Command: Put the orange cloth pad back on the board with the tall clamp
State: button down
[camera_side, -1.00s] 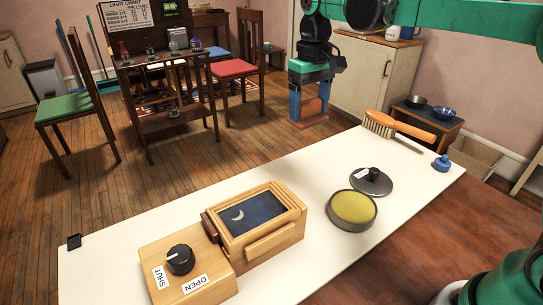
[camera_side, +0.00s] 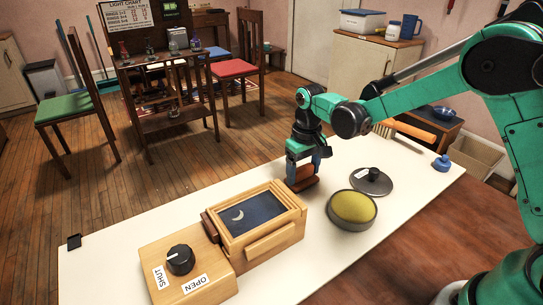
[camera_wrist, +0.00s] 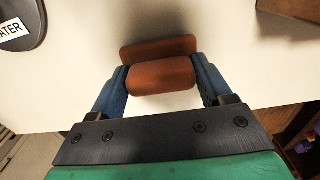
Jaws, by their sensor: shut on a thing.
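The orange-brown pad (camera_side: 302,178) is held in my gripper (camera_side: 306,168), by the white top's far edge, between the wooden box and the round tin. In the wrist view, the pad (camera_wrist: 160,47) shows a flat slab behind a rounded bar. My gripper (camera_wrist: 163,80) is shut with its two blue fingers on either end of the bar. A shadow lies on the white top around the pad; I cannot tell whether the pad touches the surface. I cannot make out a board with a tall clamp in either view.
The wooden box with a moon picture (camera_side: 258,215) and black dial (camera_side: 180,260) is at left. A yellow-filled tin (camera_side: 352,210), labelled dark lid (camera_side: 371,182), blue knob (camera_side: 442,163) and brush (camera_side: 384,128) are at right. The white top's left end (camera_side: 110,255) is mostly bare.

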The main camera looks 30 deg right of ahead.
aim_at(304, 168)
grip_release()
jog(key=shift+f, duration=0.1)
notch_tip(304, 168, up, 12)
jog(key=s+t, duration=0.7)
jog(key=s, duration=0.6)
jog(key=shift+f, duration=0.35)
